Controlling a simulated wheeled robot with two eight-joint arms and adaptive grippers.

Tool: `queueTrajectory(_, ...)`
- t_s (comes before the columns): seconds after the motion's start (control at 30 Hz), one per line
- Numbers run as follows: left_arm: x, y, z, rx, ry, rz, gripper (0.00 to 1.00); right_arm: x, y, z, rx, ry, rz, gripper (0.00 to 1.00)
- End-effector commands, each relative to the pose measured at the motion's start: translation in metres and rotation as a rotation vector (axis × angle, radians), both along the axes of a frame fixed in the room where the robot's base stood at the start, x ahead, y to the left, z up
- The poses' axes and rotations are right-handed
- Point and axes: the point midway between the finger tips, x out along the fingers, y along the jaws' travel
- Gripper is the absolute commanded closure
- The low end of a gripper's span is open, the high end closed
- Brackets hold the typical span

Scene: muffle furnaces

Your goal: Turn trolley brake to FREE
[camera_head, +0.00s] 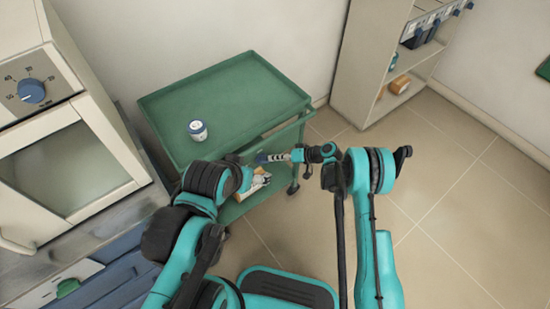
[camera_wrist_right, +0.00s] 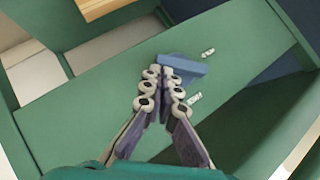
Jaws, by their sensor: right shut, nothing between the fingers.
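The green trolley (camera_head: 225,95) stands in the middle of the head view. In the right wrist view, its green panel (camera_wrist_right: 100,92) carries a blue brake lever (camera_wrist_right: 185,68). Two small white labels, one above right (camera_wrist_right: 208,53) and one below (camera_wrist_right: 194,98), are too small to read. My right gripper (camera_head: 264,158) reaches left to the trolley's near side. Its fingers (camera_wrist_right: 166,74) are shut with nothing between them, tips overlapping the lever's left part; I cannot tell whether they touch it. My left arm's end (camera_head: 236,180) is beside the trolley; its fingers are unclear.
A white jar with a blue lid (camera_head: 197,130) stands on the trolley's top. A furnace with a blue dial (camera_head: 31,91) is at the left. An open shelf unit (camera_head: 375,65) stands at the back right. The tiled floor (camera_head: 465,190) at the right is clear.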

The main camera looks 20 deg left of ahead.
Motion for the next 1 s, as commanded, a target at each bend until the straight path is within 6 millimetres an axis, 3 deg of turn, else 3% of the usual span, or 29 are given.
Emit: queueTrajectory(1.0, 0.000, 0.000, 0.000, 0.000, 0.000, 0.000, 0.21, 0.001, 0.000, -0.015, 0.000, 0.000, 0.000, 1.00)
